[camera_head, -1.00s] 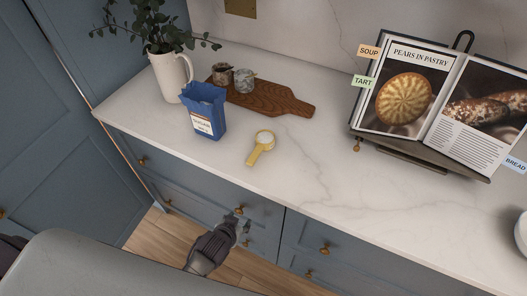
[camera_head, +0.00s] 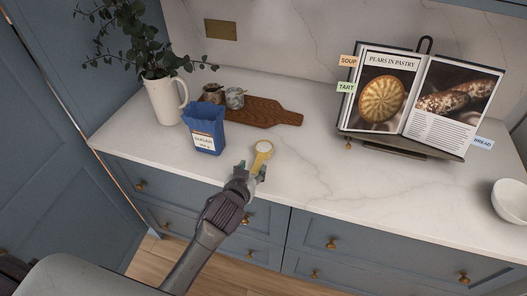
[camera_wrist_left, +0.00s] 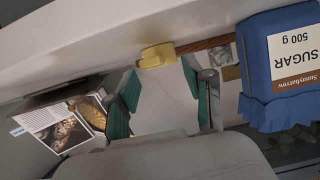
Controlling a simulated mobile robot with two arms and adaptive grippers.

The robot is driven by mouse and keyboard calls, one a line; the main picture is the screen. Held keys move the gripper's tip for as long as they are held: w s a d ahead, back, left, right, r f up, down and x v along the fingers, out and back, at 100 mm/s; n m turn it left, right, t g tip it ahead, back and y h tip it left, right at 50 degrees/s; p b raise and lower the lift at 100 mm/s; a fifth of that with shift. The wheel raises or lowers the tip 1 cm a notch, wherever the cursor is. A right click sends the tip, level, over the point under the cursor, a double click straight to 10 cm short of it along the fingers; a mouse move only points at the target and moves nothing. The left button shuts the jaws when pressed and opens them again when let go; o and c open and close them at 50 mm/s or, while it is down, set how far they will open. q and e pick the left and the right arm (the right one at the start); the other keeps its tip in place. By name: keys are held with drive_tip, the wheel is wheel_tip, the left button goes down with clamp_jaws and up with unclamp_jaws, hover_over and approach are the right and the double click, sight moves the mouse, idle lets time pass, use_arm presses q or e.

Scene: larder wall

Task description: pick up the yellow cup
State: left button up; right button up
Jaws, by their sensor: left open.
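The yellow cup (camera_head: 264,148) is a small measuring cup with a flat handle, lying on the pale marble counter (camera_head: 330,185). Its round bowl faces up and its handle points toward the counter's front edge. My left gripper (camera_head: 251,171) is open at the handle end of the cup, with its fingertips partly over the handle in the head view. In the left wrist view the yellow cup (camera_wrist_left: 157,56) shows beyond the gap between the two green-padded fingers (camera_wrist_left: 162,98). I see nothing between the fingers. I cannot tell whether they touch the handle. My right gripper is out of view.
A blue sugar bag (camera_head: 205,129) stands left of the cup. Behind are a wooden board (camera_head: 266,112), two small jars (camera_head: 234,98) and a white jug (camera_head: 163,101) with leaves. A cookbook on a stand (camera_head: 404,143) and a white bowl (camera_head: 511,202) are at right. The counter between is clear.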

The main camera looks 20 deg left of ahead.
sight(259, 161)
use_arm(q)
drive_tip(key=shift+w, duration=0.45)
drive_tip(key=x, duration=0.1)
drive_tip(key=p+x, duration=0.1)
drive_tip(key=x, duration=0.2)
drive_tip(key=shift+w+d+f, duration=0.1)
drive_tip(key=shift+w+d, duration=0.2)
drive_tip(key=shift+w, duration=0.05)
clamp_jaws()
